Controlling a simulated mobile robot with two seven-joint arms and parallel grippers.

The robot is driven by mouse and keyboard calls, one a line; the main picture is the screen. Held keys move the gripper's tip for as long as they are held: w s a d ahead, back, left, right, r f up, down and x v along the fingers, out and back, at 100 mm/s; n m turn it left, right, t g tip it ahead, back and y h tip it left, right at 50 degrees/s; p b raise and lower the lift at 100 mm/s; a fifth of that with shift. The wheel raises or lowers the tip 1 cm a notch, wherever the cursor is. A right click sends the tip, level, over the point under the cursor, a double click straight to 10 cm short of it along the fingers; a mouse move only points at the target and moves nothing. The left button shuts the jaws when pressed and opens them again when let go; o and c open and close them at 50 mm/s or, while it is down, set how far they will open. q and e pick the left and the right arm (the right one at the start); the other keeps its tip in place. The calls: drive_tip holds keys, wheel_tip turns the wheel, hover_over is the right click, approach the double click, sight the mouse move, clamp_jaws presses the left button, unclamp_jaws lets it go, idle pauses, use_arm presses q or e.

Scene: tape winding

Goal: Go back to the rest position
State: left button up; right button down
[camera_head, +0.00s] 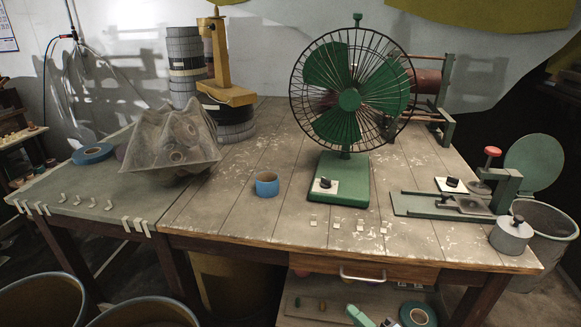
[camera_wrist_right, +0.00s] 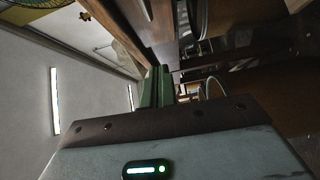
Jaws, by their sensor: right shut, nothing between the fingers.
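My right gripper (camera_head: 354,311) shows at the bottom edge of the head view, in front of the table and below its drawer. Its green fingers are together with nothing between them. In the right wrist view the closed green fingers (camera_wrist_right: 156,86) point away from the camera. The rest of my right arm is cut off by the frame. My left gripper is not in the head view.
The wooden table (camera_head: 280,215) holds a green fan (camera_head: 348,98), a blue tape roll (camera_head: 267,184) and a green press (camera_head: 470,196). A lower shelf (camera_head: 320,297) bears small items and a teal roll (camera_head: 417,315). Bins (camera_head: 145,312) stand at bottom left.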

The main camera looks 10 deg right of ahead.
drive_tip(key=s+f+m+g+h, duration=0.25)
drive_tip(key=s+f+m, duration=0.35)
drive_tip(key=s, duration=0.4)
drive_tip(key=s+f+m+g+h, duration=0.1)
drive_tip(key=s+f+m+h, duration=0.2)
drive_tip(key=s+f+m, duration=0.5)
drive_tip(key=s+m+g+h, duration=0.1)
drive_tip(key=s+m+g, duration=0.6)
drive_tip(key=s, duration=1.8)
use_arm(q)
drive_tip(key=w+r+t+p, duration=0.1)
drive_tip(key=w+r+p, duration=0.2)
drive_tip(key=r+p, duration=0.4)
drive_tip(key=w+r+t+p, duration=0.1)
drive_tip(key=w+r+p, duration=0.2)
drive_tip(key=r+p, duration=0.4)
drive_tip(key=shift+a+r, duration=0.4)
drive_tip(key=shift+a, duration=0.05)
use_arm(e)
drive_tip(key=w+r+t, duration=0.1)
drive_tip(key=w+r, duration=0.2)
drive_tip(key=r, duration=0.4)
drive_tip(key=w+r+t, duration=0.2)
drive_tip(key=w+r, duration=0.1)
drive_tip(key=r, duration=0.4)
drive_tip(key=shift+w+d+r, duration=0.2)
drive_tip(key=shift+d+r, duration=0.05)
drive_tip(key=shift+d, duration=0.1)
